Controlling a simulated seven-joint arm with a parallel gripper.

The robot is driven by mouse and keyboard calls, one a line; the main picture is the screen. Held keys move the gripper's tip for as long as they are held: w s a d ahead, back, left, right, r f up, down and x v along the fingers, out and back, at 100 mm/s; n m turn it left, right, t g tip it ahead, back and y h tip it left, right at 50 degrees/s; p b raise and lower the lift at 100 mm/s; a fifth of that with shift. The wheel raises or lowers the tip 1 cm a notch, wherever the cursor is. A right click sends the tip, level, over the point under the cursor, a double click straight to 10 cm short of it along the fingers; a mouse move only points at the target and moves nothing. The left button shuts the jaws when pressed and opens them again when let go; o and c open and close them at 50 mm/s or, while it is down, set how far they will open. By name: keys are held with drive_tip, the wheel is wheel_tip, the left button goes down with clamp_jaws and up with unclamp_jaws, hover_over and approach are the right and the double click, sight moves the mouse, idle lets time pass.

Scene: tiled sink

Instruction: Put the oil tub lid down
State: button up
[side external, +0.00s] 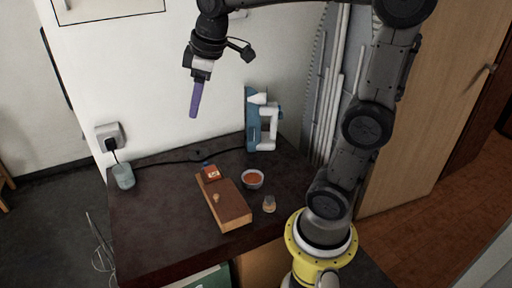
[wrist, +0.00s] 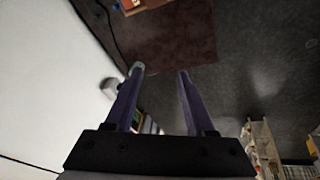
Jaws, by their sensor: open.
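My gripper (side external: 194,114) has purple fingers and hangs high above the back left of the dark table, pointing down. In the wrist view my gripper (wrist: 160,72) is open, with nothing between its fingers. I cannot tell for sure which thing is the oil tub lid. A brown wooden block or box (side external: 233,210) lies on the table, with a small light knob-like piece (side external: 216,197) on its top. A small jar-like thing (side external: 269,204) stands to its right. My gripper is well apart from all of these.
The table (side external: 150,225) is bare at its front left. A bowl with orange contents (side external: 252,180), a small red-orange box (side external: 212,173), a glass (side external: 123,176) and a blue-and-white upright object (side external: 262,120) stand on it. A white wall (side external: 150,80) rises behind. A black cable runs along the back.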

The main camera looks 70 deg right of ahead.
drive_tip(key=s+a+f+m, duration=0.2)
drive_tip(key=s+f, duration=0.1)
drive_tip(key=s, duration=0.5)
drive_tip(key=s+a+f+m+t, duration=0.1)
drive_tip(key=s+a+f, duration=0.2)
drive_tip(key=s, duration=0.4)
drive_tip(key=shift+s+a+m+t+y, duration=0.3)
drive_tip(key=shift+s+a+m, duration=0.05)
drive_tip(key=shift+m, duration=0.05)
